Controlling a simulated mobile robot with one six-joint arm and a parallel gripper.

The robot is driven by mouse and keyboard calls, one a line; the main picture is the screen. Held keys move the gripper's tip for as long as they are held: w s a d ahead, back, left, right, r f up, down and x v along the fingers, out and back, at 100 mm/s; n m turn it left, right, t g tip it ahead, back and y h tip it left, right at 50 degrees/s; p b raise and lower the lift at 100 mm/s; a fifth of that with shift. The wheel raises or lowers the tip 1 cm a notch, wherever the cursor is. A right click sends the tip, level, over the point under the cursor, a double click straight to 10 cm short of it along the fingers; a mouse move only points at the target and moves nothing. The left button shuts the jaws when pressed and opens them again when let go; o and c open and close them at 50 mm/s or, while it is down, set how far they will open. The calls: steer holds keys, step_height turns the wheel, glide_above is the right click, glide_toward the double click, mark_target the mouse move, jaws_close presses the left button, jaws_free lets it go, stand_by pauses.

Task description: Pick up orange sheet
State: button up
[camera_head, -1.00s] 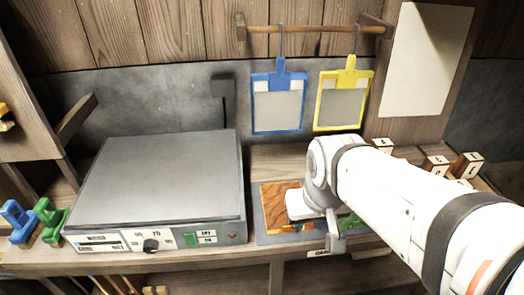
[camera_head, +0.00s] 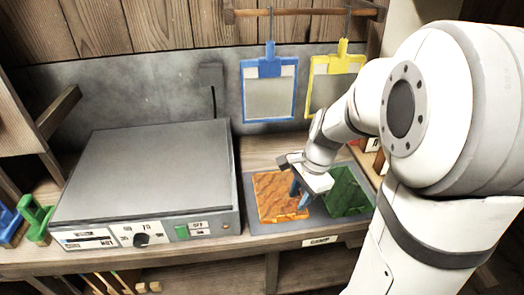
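The orange sheet (camera_head: 274,198) is a flat, textured square lying on the left part of a grey mat (camera_head: 262,229). My gripper (camera_head: 298,199) points down at the right edge of the orange sheet, near the gap between the two sheets. Its fingers look bluish and small, and I cannot tell whether they touch the sheet or how far apart they are. My gripper and wrist cover the orange sheet's upper right corner.
A grey flat-topped machine (camera_head: 150,165) with a front control panel stands left of the mat. A blue-framed mould (camera_head: 268,90) and a yellow-framed mould (camera_head: 326,85) hang from a wooden rail (camera_head: 300,14) behind. Green (camera_head: 36,218) and blue (camera_head: 8,222) handled pieces stand at far left.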

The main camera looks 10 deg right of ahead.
mark_target(286, 215)
steer(key=w+f+m, duration=0.1)
steer(key=f, duration=0.2)
steer(key=w+a+f+m, duration=0.1)
steer(key=f, duration=0.3)
steer(key=w+f+m+b, duration=0.1)
steer(key=f, duration=0.2)
steer(key=shift+a+f+m+y, duration=0.25)
steer(key=shift+f+m+y, duration=0.05)
steer(key=shift+f, duration=0.1)
steer(key=shift+w, duration=0.1)
steer(key=shift+c, duration=0.2)
jaws_close()
